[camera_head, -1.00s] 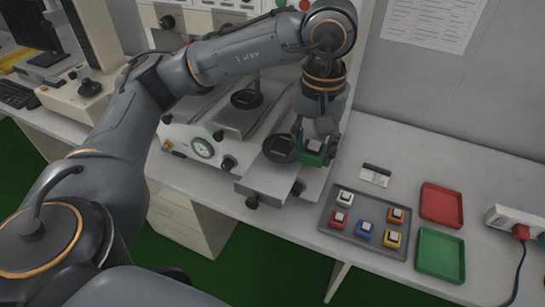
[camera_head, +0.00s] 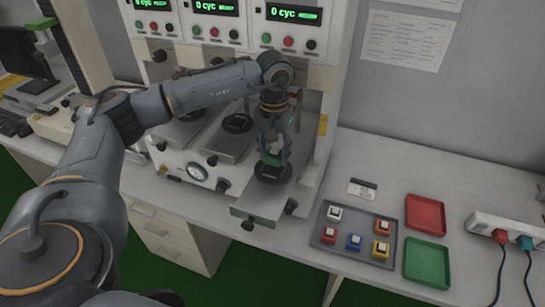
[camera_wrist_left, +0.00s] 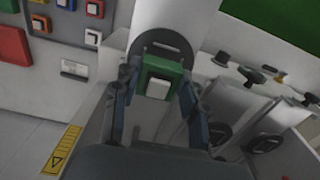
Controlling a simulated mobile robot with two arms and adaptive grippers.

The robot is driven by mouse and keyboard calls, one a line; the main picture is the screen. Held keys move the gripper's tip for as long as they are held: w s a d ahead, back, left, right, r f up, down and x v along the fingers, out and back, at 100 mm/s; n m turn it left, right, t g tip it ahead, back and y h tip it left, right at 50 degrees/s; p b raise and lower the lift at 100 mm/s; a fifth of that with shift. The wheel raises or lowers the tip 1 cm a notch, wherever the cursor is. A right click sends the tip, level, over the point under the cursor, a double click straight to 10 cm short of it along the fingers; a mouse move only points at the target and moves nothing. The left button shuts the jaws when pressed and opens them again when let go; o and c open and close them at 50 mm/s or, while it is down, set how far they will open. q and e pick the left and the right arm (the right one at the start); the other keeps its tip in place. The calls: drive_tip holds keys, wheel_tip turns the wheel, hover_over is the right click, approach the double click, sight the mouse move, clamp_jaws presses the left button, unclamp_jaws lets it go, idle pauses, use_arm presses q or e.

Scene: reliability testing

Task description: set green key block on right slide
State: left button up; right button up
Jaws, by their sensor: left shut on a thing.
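My left gripper (camera_head: 273,156) is shut on the green key block (camera_head: 270,160). The block has a white key on top and shows between the two fingers in the left wrist view (camera_wrist_left: 155,72). The right slide (camera_head: 258,205) is a pale plate pulled out from the test machine, with a round black pad (camera_head: 272,177) on it. The block is over the pad in the head view. The pad's dark rim (camera_wrist_left: 147,39) shows behind the block in the wrist view. I cannot tell whether block and pad touch. My right gripper is not in view.
A grey tray (camera_head: 348,241) holds several coloured key blocks. A red tray (camera_head: 425,215) and a green tray (camera_head: 426,262) lie to its right. A power strip (camera_head: 490,230) is at the far right. Two more slides stand left of the right one.

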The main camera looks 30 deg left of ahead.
sight(272, 162)
use_arm(q)
drive_tip(key=shift+w+a+f, duration=0.15)
drive_tip(key=shift+a+f, duration=0.1)
drive_tip(key=shift+f, duration=0.05)
wheel_tip(272, 162, down, 3)
drive_tip(key=shift+a+f+p, duration=0.1)
drive_tip(key=shift+a+p, duration=0.05)
drive_tip(key=shift+p, duration=1.05)
drive_tip(key=shift+w+f, duration=0.1)
drive_tip(key=shift+f, duration=0.05)
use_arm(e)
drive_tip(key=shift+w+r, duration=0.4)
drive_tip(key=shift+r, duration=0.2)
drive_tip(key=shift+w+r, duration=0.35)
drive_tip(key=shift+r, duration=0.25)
use_arm(q)
drive_tip(key=shift+f, duration=0.1)
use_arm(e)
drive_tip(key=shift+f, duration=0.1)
